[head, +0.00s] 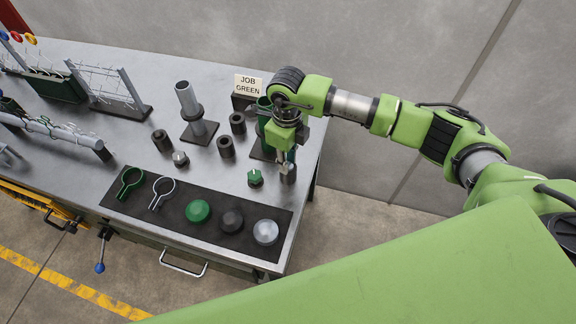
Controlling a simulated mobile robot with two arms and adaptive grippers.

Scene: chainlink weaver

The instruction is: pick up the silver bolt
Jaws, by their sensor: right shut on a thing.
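My right gripper (286,160) points down at the right end of the bench, its fingers closed around a small silver-grey piece that looks like the silver bolt. The fingers hide most of this piece. A dark grey cylinder (288,175) shows right at the fingertips; I cannot tell whether it touches the held piece. A green bolt (254,177) stands on the bench just left of the gripper. My left gripper is not in view.
A dark mat (112,206) along the front edge holds a green and a silver ring and green, black and silver round caps. Black sleeves (225,147), a post stand (198,133), a "JOB GREEN" sign (248,84) and a green holder (263,108) stand nearby. Racks fill the left.

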